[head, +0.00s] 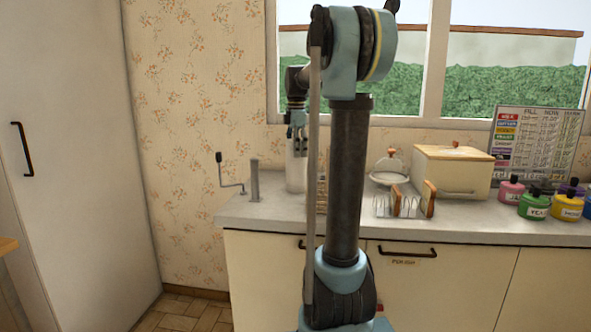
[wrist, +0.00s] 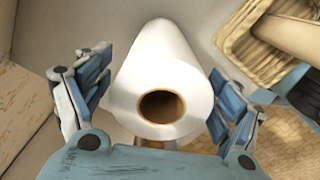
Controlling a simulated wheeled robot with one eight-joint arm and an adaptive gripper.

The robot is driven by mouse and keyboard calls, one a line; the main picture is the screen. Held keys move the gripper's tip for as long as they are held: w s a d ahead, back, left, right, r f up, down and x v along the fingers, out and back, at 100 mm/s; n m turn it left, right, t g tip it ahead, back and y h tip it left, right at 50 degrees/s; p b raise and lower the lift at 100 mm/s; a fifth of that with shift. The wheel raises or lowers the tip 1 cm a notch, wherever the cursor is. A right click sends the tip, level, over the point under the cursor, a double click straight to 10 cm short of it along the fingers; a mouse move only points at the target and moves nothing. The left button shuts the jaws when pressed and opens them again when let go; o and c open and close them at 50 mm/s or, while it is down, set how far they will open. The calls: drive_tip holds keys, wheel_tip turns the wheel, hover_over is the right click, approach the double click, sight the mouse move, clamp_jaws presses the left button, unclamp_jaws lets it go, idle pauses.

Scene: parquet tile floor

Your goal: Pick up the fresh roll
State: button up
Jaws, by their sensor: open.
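The fresh roll is a white paper roll with a brown cardboard core. In the wrist view the roll (wrist: 160,65) lies between the two fingers of my gripper (wrist: 160,100), its open end facing the camera. The fingers are open, one on each side, with no clear grip on it. In the head view the white roll (head: 295,172) stands upright on the counter, partly hidden behind my arm. My gripper (head: 297,140) points down at its top.
A grey post (head: 254,180) and a black-handled crank (head: 229,172) are left of the roll on the counter (head: 270,215). A toast rack (head: 405,202), a cream bread box (head: 452,170) and several coloured jars (head: 533,204) stand to the right. A wicker basket (wrist: 245,35) shows in the wrist view.

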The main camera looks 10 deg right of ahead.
drive_tip(key=shift+f, duration=0.45)
drive_tip(key=c, duration=1.5)
drive_tip(key=shift+r, duration=0.1)
drive_tip(key=shift+c, duration=0.2)
